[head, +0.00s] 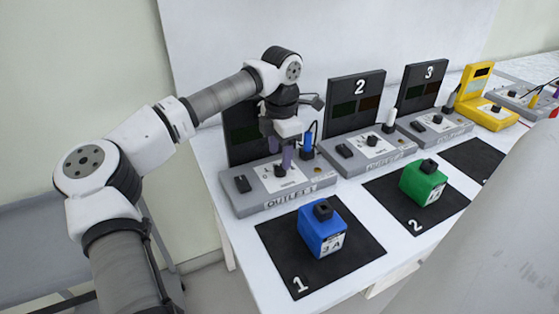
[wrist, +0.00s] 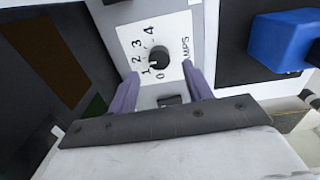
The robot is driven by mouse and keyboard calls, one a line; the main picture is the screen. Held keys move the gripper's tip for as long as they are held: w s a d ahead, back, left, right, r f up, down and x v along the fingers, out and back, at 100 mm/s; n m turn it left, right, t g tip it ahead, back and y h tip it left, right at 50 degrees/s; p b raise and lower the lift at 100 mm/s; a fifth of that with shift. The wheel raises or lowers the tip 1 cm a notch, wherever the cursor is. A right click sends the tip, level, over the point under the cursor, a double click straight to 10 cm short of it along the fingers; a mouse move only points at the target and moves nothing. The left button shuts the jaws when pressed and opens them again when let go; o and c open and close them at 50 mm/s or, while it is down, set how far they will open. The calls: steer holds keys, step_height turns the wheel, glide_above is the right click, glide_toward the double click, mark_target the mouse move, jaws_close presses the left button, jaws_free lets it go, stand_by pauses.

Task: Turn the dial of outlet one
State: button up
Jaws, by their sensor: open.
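Outlet one (head: 250,205) is a grey box with a black panel behind it, at the left end of the table. My gripper (head: 287,158) is above outlet one, pointing down, and hides part of the plate and panel. In the wrist view its two purple fingers (wrist: 160,80) are apart and empty, one on each side of the plate's lower part. The dial lies just beyond the fingertips in that view. I cannot tell the exact height gap.
A blue block (head: 322,230) marked 3 A stands on black mat 1 (head: 285,268). A green block (head: 423,184) stands on mat 2 (head: 395,212). Outlet two (head: 375,152) and outlet three (head: 437,128) stand to the right. A blue plug (head: 307,143) is beside my gripper.

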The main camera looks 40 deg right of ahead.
mark_target(280, 167)
steer(key=shift+f, duration=2)
steer(key=c, duration=1)
steer(key=shift+o, duration=0.2)
steer(key=shift+w+m, duration=0.1)
steer(key=shift+m, duration=0.4)
steer(key=m, duration=0.2)
steer(key=shift+m, duration=0.3)
steer(key=m, duration=0.4)
steer(key=shift+m, duration=0.3)
